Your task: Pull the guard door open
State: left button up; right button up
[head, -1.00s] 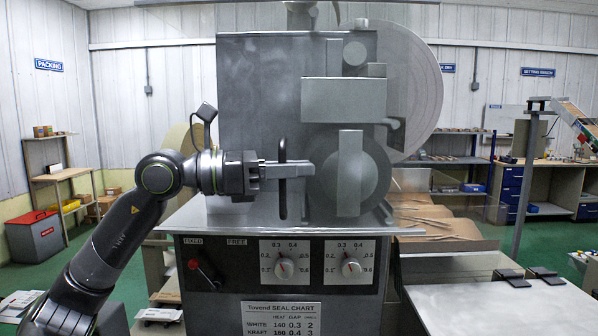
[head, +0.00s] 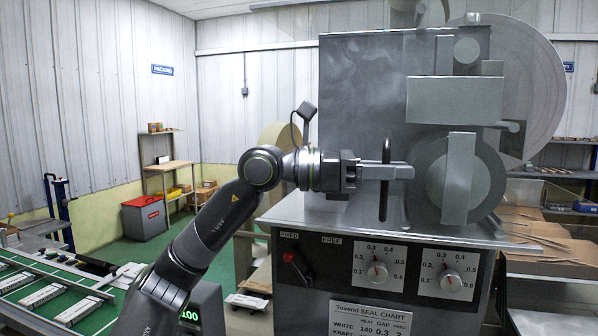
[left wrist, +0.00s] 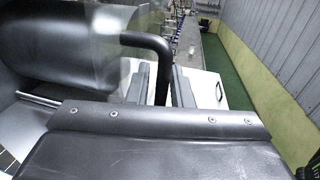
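The guard door shows as a clear curved cover (left wrist: 95,45) in the left wrist view; its clear panel is hard to make out in the head view. Its black bar handle (head: 384,205) stands upright at the front of the wrapper machine. My left gripper (head: 388,172) is at mid-height of the handle, its fingers pointing right. In the left wrist view the handle (left wrist: 160,70) runs between the two fingers, which sit close against it and look shut on it. The door looks closed over the grey roller housing (head: 458,178). My right gripper is not in view.
A green conveyor (head: 40,290) with white packs is at lower left. A red-lidded grey box (head: 145,217) and shelves stand behind.

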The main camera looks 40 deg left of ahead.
pick_arm(q)
jog(key=b+v, duration=1.3)
jog(key=v, duration=0.3)
jog(key=shift+s+a, duration=0.15)
